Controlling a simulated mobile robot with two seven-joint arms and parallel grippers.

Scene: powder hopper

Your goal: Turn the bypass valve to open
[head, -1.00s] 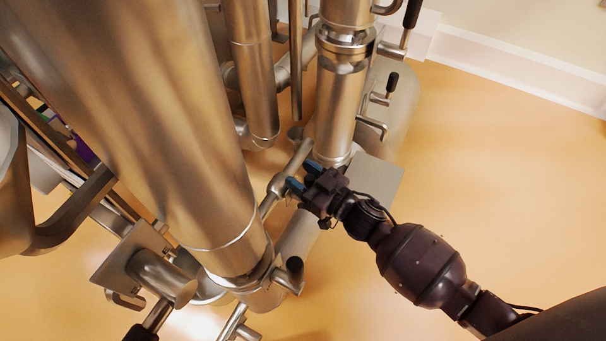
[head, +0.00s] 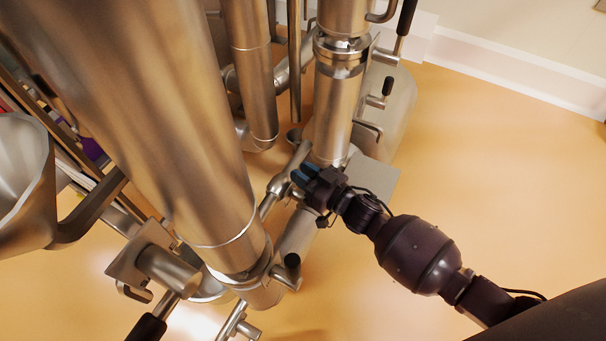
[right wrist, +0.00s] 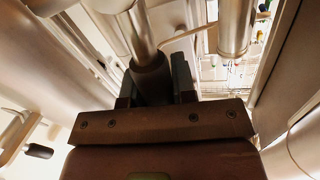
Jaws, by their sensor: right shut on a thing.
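My right gripper (head: 305,174) comes in from the right in the head view. Its blue-tipped fingers are close together beside a slim metal pipe with a bulging valve body (head: 280,184), which looks like the bypass valve. In the right wrist view, my right gripper (right wrist: 155,85) is shut on a dark handle grip (right wrist: 150,72) at the end of a steel rod (right wrist: 140,35), with one finger on each side. In the head view the fingers hide this handle. My left gripper is not in view.
A large steel column (head: 160,130) fills the left, with a narrower upright pipe (head: 335,110) behind the gripper. Orange floor (head: 500,190) on the right is clear.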

